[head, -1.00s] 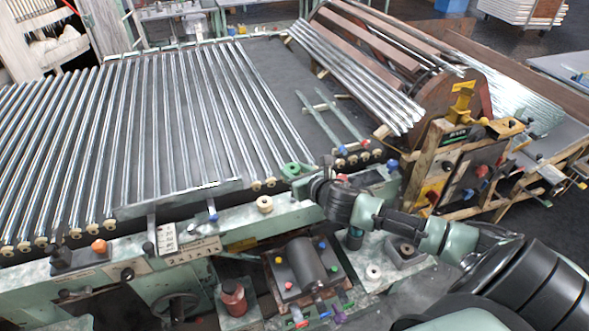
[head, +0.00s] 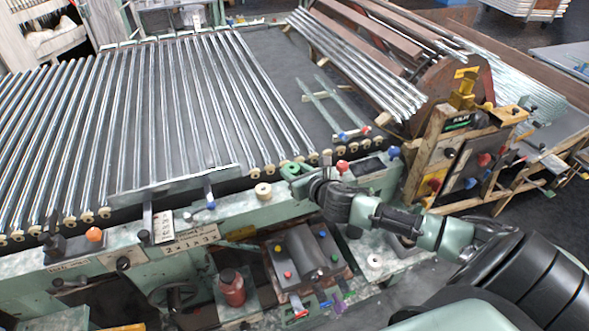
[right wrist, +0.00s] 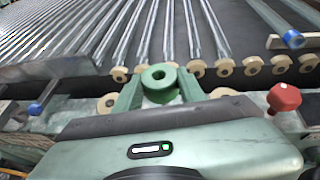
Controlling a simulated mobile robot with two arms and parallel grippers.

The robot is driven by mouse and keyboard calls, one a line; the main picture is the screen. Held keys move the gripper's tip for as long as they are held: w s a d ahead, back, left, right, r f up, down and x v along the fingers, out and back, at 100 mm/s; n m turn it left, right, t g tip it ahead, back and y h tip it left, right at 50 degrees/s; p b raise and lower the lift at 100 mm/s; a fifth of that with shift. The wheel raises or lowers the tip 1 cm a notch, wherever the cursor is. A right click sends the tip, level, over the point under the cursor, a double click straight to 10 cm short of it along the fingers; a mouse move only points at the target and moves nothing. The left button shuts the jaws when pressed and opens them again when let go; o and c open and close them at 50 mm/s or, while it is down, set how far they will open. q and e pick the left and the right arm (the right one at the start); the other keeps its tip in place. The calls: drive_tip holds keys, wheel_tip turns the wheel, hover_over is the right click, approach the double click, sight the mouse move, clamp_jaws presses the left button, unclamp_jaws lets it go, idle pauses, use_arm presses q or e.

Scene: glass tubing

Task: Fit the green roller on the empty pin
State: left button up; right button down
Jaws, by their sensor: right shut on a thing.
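My right gripper (head: 300,176) is shut on the green roller (head: 292,168), at the front edge of the rod bed in the head view. In the right wrist view the green roller (right wrist: 158,80) sits between the two green fingers, its hole facing up and toward the camera. Beige rollers (right wrist: 223,67) stand in a row along the ends of the glass rods behind it. A gap in that row lies partly behind the green roller; I cannot make out the empty pin there. My left gripper is not in view.
A loose beige roller (head: 263,190) stands on the green front ledge, left of the gripper. A red knob (right wrist: 284,97) is close on the right in the right wrist view. A wooden-framed machine (head: 455,150) stands to the right.

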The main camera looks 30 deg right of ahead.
drive_tip(key=shift+f, duration=0.35)
idle(0.3)
drive_tip(key=shift+r+p, duration=0.1)
drive_tip(key=shift+p, duration=0.55)
idle(1.1)
drive_tip(key=shift+f+b, duration=1.7)
drive_tip(key=shift+f, duration=0.75)
drive_tip(key=c, duration=0.8)
unclamp_jaws()
drive_tip(key=shift+o, duration=0.2)
drive_tip(key=shift+s, duration=0.15)
drive_tip(key=b+v, duration=0.1)
drive_tip(key=v, duration=0.6)
drive_tip(key=shift+s+r, duration=0.2)
drive_tip(key=shift+s, duration=0.1)
